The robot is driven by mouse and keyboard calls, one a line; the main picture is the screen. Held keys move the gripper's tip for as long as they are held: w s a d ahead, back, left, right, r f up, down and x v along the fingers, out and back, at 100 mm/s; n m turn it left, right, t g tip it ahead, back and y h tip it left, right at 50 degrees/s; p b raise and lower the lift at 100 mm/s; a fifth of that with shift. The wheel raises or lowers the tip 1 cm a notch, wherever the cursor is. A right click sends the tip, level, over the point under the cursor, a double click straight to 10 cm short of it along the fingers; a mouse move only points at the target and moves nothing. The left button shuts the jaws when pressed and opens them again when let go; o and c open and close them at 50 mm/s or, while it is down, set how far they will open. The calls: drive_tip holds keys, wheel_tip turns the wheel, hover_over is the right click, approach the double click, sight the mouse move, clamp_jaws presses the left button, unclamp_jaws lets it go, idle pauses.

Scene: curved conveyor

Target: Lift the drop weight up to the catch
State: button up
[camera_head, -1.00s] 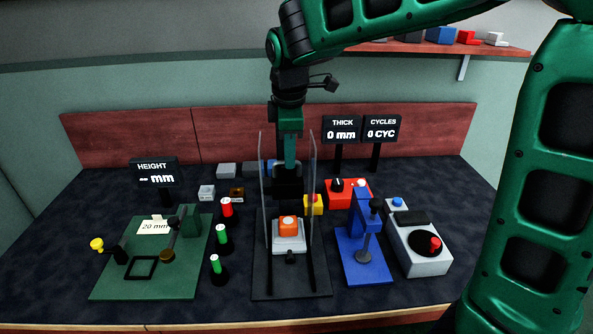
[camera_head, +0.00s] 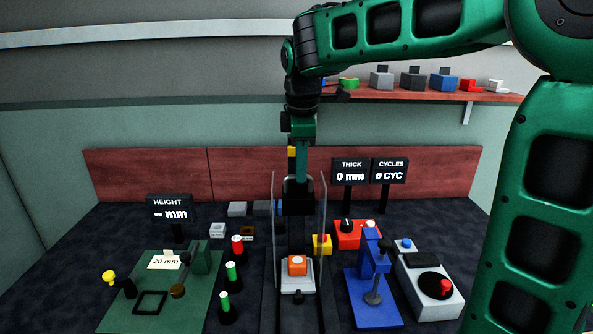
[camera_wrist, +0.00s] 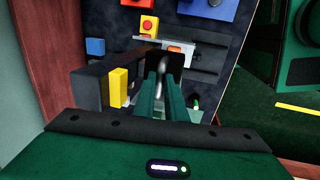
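The drop weight (camera_head: 298,196) is a black block with a handle on top, between the clear guard panels of the drop tower. It hangs well above an orange block (camera_head: 297,260) on a pale base. My gripper (camera_head: 301,178) points down from above and is shut on the weight's handle. In the wrist view my green fingers (camera_wrist: 163,85) close together at a silvery bar, with the dark weight beyond. A yellow block (camera_head: 292,153), perhaps the catch, is high on the tower beside my gripper. It also shows in the wrist view (camera_wrist: 118,88), left of my fingers. The grip contact is partly hidden.
Clear guard panels (camera_head: 322,230) stand close on both sides of the weight. A blue press (camera_head: 372,290) and a red box (camera_head: 355,235) are to the right. Red and green capped cylinders (camera_head: 232,272) and a green height gauge plate (camera_head: 190,310) are to the left.

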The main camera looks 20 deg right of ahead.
sight(301, 196)
drive_tip(key=o, duration=0.4)
drive_tip(key=shift+w+r, duration=0.15)
drive_tip(key=shift+r, duration=0.25)
drive_tip(key=shift+f, duration=0.15)
wheel_tip(301, 196, up, 10)
drive_tip(key=s, duration=0.2)
drive_tip(key=shift+a+r, duration=0.25)
drive_tip(key=shift+a, duration=0.05)
drive_tip(key=s+d+f+m+g, duration=0.2)
drive_tip(key=s+d+f+m, duration=1.3)
drive_tip(key=s+d+f, duration=0.4)
drive_tip(key=s+a+f+m, duration=0.1)
drive_tip(key=s+f+m, duration=0.1)
drive_tip(key=s, duration=0.3)
drive_tip(key=s+f+m+y, duration=0.1)
drive_tip(key=s+f+m, duration=0.2)
drive_tip(key=s, duration=0.3)
drive_tip(key=shift+a+f+m, duration=0.3)
drive_tip(key=shift+a+m, duration=0.1)
